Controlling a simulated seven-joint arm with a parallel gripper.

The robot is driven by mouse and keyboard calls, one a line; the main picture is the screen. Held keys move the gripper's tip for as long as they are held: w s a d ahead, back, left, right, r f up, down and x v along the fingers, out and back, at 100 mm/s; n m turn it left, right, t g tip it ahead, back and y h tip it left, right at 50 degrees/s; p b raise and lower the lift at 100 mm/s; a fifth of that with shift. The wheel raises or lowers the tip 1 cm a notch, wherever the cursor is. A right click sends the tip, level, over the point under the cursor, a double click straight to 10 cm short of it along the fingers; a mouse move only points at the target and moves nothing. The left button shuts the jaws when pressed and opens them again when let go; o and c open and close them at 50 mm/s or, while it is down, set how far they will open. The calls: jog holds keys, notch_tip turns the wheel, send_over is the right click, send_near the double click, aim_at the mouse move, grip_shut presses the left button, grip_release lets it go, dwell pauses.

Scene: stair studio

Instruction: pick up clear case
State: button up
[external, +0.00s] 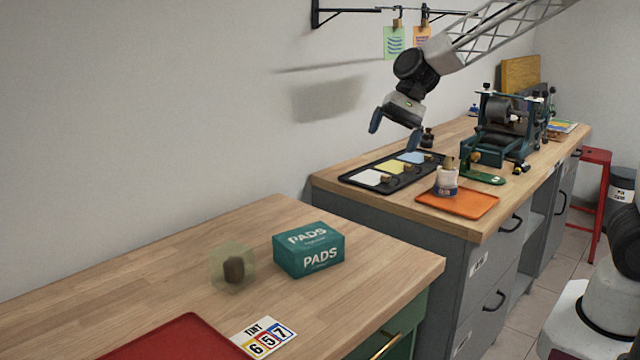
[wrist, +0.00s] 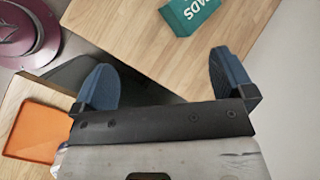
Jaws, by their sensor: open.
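The clear case (external: 232,268) is a see-through, faintly greenish box with a dark brown lump inside. It sits on the near wooden worktop in the external view, left of a teal PADS box. It does not show in the wrist view. My gripper (external: 396,131) is open and empty, with blue fingers. It hangs in the air above the back counter's black tray, up and to the right of the case and well apart from it. In the wrist view my gripper (wrist: 168,85) shows its two blue fingers spread wide.
The teal PADS box (external: 308,250) stands close beside the case; it also shows in the wrist view (wrist: 188,14). A red tray (external: 175,340) and number card (external: 264,338) lie in front. The back counter holds a black tray (external: 352,180), an orange tray (external: 470,206) and a press (external: 500,130).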

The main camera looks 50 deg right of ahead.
jog(key=w+a+f+m+y, duration=0.1)
jog(key=w+a+f, duration=0.2)
jog(key=a, duration=0.3)
jog(key=w+a+f+m+g+y, duration=0.1)
jog(key=w+a+f+m, duration=0.1)
jog(key=w+a, duration=0.3)
jog(key=w+a+f+m+y, duration=0.1)
jog(key=w+a+f, duration=0.15)
jog(key=a, duration=0.45)
jog(key=m+y, duration=0.3)
jog(key=m, duration=0.2)
send_near(232, 249)
jog(key=x, duration=0.3)
jog(key=shift+w, duration=0.25)
jog(key=shift+x, duration=1.25)
jog(key=shift+a, duration=0.1)
jog(key=shift+s+x, duration=0.15)
jog(key=shift+x, duration=1.1)
jog(key=shift+s+x, duration=0.1)
jog(key=shift+x, duration=1.1)
jog(key=shift+c, duration=0.5)
